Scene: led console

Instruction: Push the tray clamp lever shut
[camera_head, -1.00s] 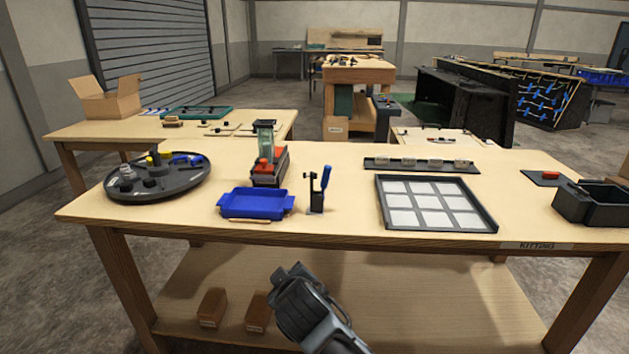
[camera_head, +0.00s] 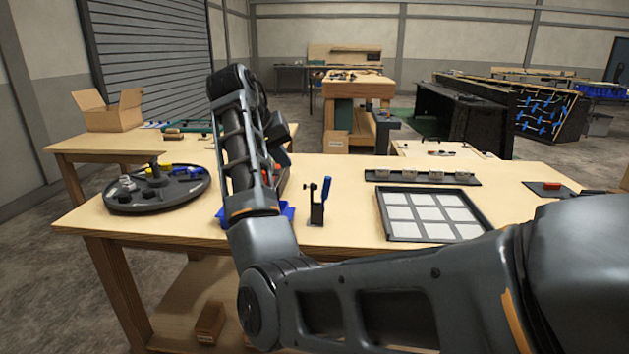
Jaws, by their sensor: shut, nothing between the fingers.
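The tray clamp (camera_head: 317,213) is a small black upright piece on the near part of the workbench. Its blue-handled lever (camera_head: 326,188) stands up, nearly vertical. The blue tray (camera_head: 289,212) is just left of the clamp, mostly hidden behind my arm. My gripper (camera_head: 281,150) is up and to the left of the clamp in the picture, apart from the lever. It is shut and holds nothing; my forearm partly covers it and its fingertips are hard to make out.
A black round tray of parts (camera_head: 130,203) is at the left. A gridded tray (camera_head: 385,222) and a strip holder (camera_head: 372,176) are to the right. A red-and-dark device is mostly hidden behind my arm. Bare tabletop (camera_head: 350,215) lies just right of the clamp.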

